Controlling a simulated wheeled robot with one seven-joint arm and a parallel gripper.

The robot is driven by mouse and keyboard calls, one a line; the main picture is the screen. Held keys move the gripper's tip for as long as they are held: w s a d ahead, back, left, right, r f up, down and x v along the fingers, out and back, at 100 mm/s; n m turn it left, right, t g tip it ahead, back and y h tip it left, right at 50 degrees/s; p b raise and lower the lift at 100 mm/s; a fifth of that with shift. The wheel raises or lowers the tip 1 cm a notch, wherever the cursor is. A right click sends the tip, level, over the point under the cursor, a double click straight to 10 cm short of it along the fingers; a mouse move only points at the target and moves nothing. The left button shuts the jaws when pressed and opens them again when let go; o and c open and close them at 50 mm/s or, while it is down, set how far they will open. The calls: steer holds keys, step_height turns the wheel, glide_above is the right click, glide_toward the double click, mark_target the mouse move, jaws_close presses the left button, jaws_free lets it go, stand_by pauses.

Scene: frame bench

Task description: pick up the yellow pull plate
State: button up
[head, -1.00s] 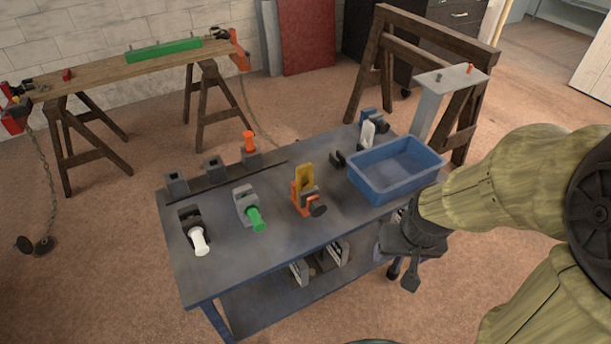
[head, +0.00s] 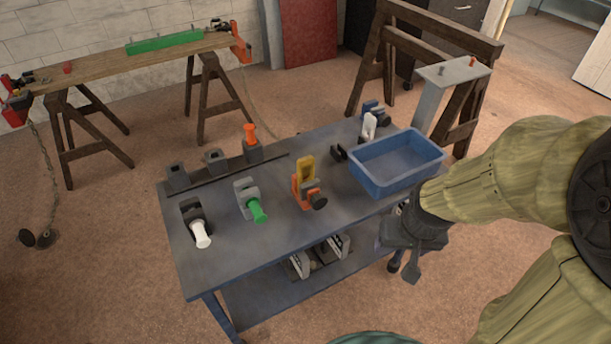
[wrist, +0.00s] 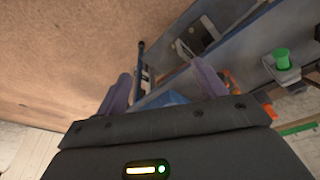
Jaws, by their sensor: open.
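The yellow pull plate (head: 306,168) stands upright in an orange holder (head: 300,196) with a dark knob, near the middle of the blue-grey bench top (head: 270,250) in the head view. My gripper (head: 404,270) is beyond the bench's right front edge, below the blue bin, well apart from the plate. In the wrist view its two purple-grey fingers (wrist: 162,90) are spread wide with nothing between them. I cannot make out the yellow plate in the wrist view.
A blue bin (head: 392,185) stands on the bench's right end, near my arm. A green-handled fixture (head: 257,210) and a white-handled one (head: 200,236) sit left of the plate. Dark sockets, one with an orange peg (head: 250,133), line the back. A trestle (head: 430,50) stands behind.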

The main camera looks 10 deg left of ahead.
steer(key=shift+o, duration=0.7)
steer(key=w+a+f+m+y+b, duration=0.1)
steer(key=w+a+f+m+y, duration=0.2)
steer(key=f, duration=0.4)
steer(key=w+a+f+m+y+b, duration=0.1)
steer(key=w+a+f+m+y, duration=0.1)
steer(key=a+f+m, duration=0.3)
steer(key=w+a+f+m+y+b, duration=0.1)
steer(key=w+a+f+m+y, duration=0.1)
steer(key=a+f, duration=0.45)
steer(key=w+a+r+m+t+y+b, duration=0.2)
steer(key=w+a+m+t+y, duration=0.15)
steer(key=w+m+t, duration=0.4)
steer(key=w+d+r+m+t, duration=0.4)
steer(key=r+m+t, duration=0.1)
steer(key=m, duration=0.6)
steer(key=shift+w+d+r+m, duration=0.3)
steer(key=shift+w+r+m, duration=0.05)
steer(key=shift+r, duration=0.2)
